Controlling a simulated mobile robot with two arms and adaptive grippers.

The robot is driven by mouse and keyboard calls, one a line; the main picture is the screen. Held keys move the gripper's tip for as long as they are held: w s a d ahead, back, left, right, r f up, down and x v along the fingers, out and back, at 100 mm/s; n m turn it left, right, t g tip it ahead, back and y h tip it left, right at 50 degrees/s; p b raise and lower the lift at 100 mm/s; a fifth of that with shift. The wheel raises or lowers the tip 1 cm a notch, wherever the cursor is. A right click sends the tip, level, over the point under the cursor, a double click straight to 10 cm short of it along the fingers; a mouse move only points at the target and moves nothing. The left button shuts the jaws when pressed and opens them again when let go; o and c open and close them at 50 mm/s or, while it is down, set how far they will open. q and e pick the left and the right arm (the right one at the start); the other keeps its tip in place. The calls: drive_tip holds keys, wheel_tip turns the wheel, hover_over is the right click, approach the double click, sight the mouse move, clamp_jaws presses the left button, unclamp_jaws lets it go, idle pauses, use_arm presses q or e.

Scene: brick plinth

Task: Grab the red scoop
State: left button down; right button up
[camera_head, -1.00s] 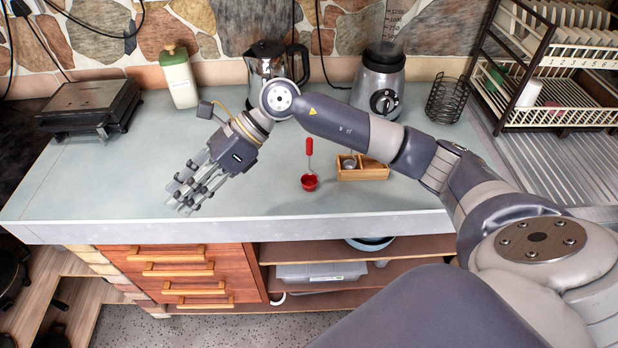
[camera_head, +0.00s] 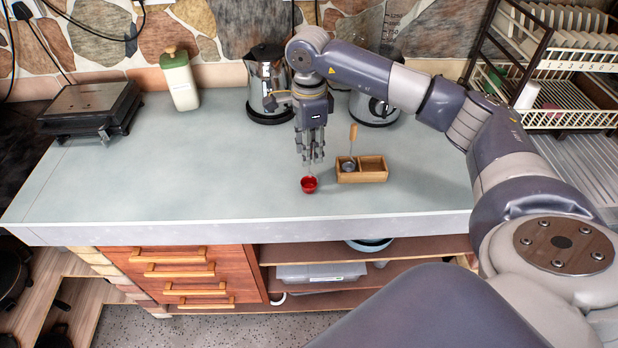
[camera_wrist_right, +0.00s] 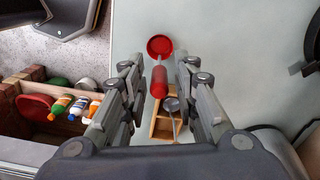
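The red scoop's bowl (camera_head: 309,184) rests near the front of the counter in the head view. Its handle is hidden there behind my right gripper (camera_head: 313,160), which points down just above it. In the right wrist view the scoop's red handle (camera_wrist_right: 159,82) stands between the two sides of my right gripper (camera_wrist_right: 158,76), with the bowl beyond the fingertips. The fingers are apart, with gaps on both sides of the handle. My left gripper is not in view.
A wooden two-part box (camera_head: 372,175) holding a metal scoop with a wooden handle (camera_head: 353,137) stands just right of the red scoop. A kettle (camera_head: 268,85) and a blender (camera_head: 373,108) stand behind.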

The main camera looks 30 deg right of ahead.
drive_tip(key=shift+f+p, duration=0.85)
drive_tip(key=shift+f, duration=2.3)
clamp_jaws()
